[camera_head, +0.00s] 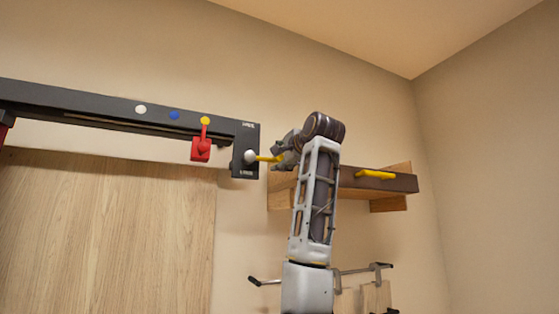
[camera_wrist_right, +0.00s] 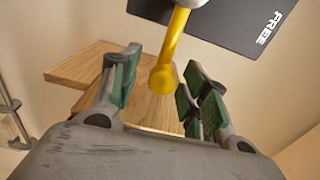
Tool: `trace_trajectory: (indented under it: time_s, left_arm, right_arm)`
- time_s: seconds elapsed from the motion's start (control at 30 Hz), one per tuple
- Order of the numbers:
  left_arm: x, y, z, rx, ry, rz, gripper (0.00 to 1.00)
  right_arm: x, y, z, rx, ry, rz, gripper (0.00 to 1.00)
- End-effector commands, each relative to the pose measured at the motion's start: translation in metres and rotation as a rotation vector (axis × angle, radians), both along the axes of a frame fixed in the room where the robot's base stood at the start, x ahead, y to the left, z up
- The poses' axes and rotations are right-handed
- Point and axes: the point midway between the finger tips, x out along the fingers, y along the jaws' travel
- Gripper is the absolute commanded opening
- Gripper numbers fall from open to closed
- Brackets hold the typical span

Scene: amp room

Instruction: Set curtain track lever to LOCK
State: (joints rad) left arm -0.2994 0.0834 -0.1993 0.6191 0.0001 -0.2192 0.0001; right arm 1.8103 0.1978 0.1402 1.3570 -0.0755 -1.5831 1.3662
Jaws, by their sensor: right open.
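The curtain track (camera_head: 90,108) is a long black bar on the wall with a black end plate (camera_head: 245,137) at its right end. The plate has a small label at its top and another at its bottom; FREE reads in the wrist view (camera_wrist_right: 277,27). The yellow lever (camera_head: 268,158) turns on a white hub (camera_head: 250,157) and points right, roughly level, between the labels. My right gripper (camera_head: 279,158) is at the lever's free end. In the wrist view the yellow lever (camera_wrist_right: 172,50) reaches between its open green-padded fingers (camera_wrist_right: 162,64); contact cannot be told. My left gripper is out of view.
A red block with a yellow-topped stem (camera_head: 201,150) hangs under the track. A wooden shelf (camera_head: 390,205) with a dark front and yellow handle (camera_head: 375,174) is behind my right arm. A rail with hooks (camera_head: 350,271) is below. A wooden panel (camera_head: 110,230) stands left.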

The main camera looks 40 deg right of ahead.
Motion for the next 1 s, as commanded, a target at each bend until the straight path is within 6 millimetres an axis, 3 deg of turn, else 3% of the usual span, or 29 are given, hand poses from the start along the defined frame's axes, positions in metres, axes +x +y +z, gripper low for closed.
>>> trace_trajectory:
  time_s: [0.7, 1.0]
  left_arm:
    - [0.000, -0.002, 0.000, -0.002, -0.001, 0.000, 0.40]
    - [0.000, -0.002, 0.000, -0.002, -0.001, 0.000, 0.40]
  right_arm:
    - [-0.089, 0.022, 0.000, 0.000, -0.002, 0.000, 0.45]
    - [-0.107, 0.026, -0.001, 0.001, 0.001, 0.000, 0.45]
